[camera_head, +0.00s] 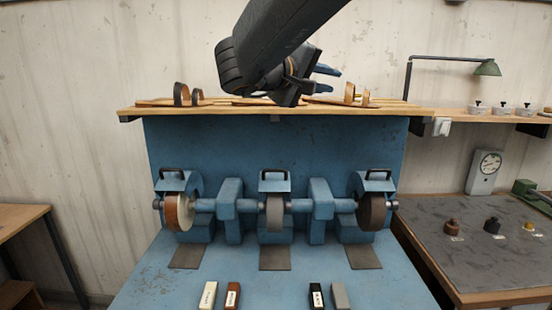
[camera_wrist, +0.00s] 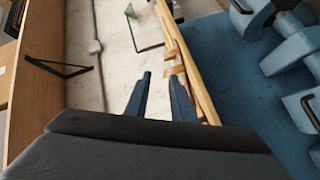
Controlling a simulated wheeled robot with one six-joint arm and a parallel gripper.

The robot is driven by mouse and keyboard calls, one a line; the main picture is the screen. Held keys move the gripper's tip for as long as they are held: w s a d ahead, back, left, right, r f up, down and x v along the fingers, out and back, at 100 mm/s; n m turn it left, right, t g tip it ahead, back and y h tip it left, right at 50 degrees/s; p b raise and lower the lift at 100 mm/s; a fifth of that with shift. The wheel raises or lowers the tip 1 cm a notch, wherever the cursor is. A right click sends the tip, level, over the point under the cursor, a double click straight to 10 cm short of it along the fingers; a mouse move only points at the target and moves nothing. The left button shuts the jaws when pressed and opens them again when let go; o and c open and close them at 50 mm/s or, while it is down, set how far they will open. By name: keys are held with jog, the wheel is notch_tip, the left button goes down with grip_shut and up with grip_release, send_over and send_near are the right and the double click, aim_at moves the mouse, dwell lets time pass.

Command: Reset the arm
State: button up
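My arm reaches in from the top of the head view, its dark links slanting down to the left and folding back at the wrist. My gripper (camera_head: 334,79) is above the wooden shelf (camera_head: 140,112), with its blue fingers pointing right. In the wrist view my gripper (camera_wrist: 161,77) shows two blue fingers apart, with nothing held between them. The wall and the shelf edge lie beyond the fingers. Part of the shelf top behind my wrist is hidden.
Sandals with tan straps (camera_head: 181,94) lie on the shelf near my gripper. Below stands a blue grinding bench (camera_head: 160,275) with three wheels and several small blocks (camera_head: 234,294). A green lamp (camera_head: 487,68) and a dial gauge (camera_head: 487,170) are at right.

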jog(key=w+f+n+t+y+b, duration=0.1)
jog(key=w+f+t+y+b, duration=0.1)
jog(key=w+f+t+y, duration=0.5)
jog(key=s+a+f+g+y+b, duration=0.1)
jog(key=s+f+g+y, duration=0.15)
jog(key=f, duration=0.55)
jog(key=s+f+g+y+b, duration=0.1)
jog(key=f+g+y, duration=0.15)
jog(key=f, duration=0.55)
jog(key=s+d+f+m+g+b, duration=0.2)
jog(key=s+f+g, duration=0.55)
jog(key=f, duration=0.65)
jog(key=s+d+f+m+g, duration=0.1)
jog(key=s+d+f+g, duration=0.1)
jog(key=s+f, duration=0.3)
jog(key=s+d+f+m+g, duration=0.2)
jog(key=s+d+f+g, duration=0.1)
jog(key=s, duration=1.1)
notch_tip(320, 180, down, 2)
jog(key=shift+d+f+b, duration=0.1)
jog(key=shift+d+b, duration=0.35)
jog(key=shift+d, duration=0.45)
jog(key=shift+w, duration=0.1)
